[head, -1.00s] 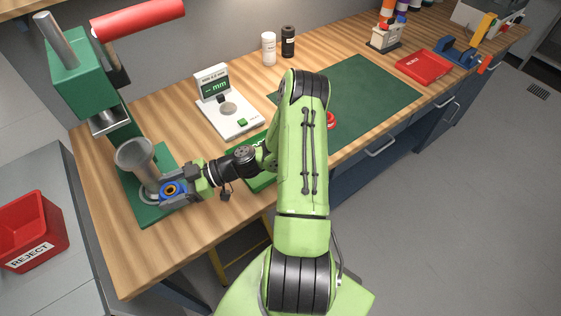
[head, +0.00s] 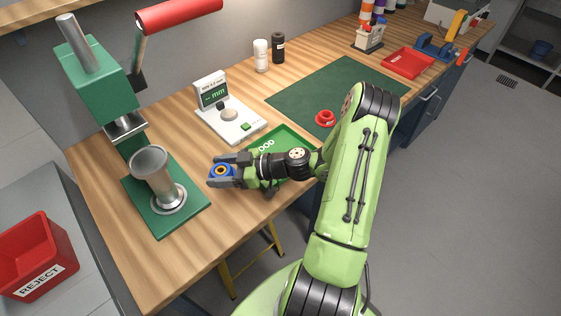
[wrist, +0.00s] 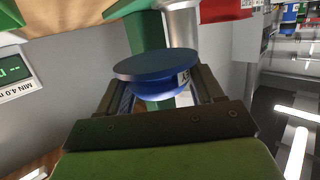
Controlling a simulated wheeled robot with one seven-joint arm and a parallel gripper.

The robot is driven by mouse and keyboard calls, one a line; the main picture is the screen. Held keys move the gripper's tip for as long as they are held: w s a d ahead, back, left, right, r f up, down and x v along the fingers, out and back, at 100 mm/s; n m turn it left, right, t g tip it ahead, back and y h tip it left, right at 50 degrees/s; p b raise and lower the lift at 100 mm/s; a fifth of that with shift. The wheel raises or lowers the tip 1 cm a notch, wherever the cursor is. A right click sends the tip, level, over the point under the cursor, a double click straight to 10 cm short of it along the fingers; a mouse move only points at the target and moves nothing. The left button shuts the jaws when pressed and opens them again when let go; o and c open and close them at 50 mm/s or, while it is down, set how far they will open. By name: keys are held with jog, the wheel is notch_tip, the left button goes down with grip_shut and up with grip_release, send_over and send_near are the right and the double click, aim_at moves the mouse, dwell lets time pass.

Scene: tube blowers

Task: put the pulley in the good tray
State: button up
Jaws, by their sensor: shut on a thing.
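The pulley is a blue wheel (head: 221,171) with an orange ring at its centre. My gripper (head: 219,170) is shut on it and holds it over the bench, between the press and the good tray. In the wrist view the blue pulley (wrist: 157,75) sits between the two fingers. The good tray (head: 291,140) is green with white lettering, partly hidden behind my wrist and arm. I see no other part in its visible portion.
The green press (head: 100,85) with a metal cup (head: 152,165) stands at left. A measuring gauge (head: 232,121) is behind the gripper. A red ring-shaped part (head: 325,118) lies by the green mat (head: 345,85).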

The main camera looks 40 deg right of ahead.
jog(key=s+d+r+m+t+h+b, duration=0.1)
jog(key=d+m+t+h+b, duration=0.1)
jog(key=d, duration=0.6)
jog(key=s+d+r+m+t+h+b, duration=0.1)
jog(key=d+r+m+t+h+b, duration=0.1)
jog(key=d, duration=0.6)
jog(key=m+h+b, duration=0.1)
jog(key=m+h, duration=0.1)
jog(key=h, duration=0.1)
jog(key=shift+s+r+t+b, duration=0.2)
jog(key=shift+s+t+b, duration=0.1)
jog(key=shift+s+b, duration=0.1)
notch_tip(320, 180, down, 10)
jog(key=shift+r+b, duration=0.2)
jog(key=shift+b, duration=0.65)
jog(key=shift+f+b, duration=0.4)
jog(key=shift+b, duration=0.25)
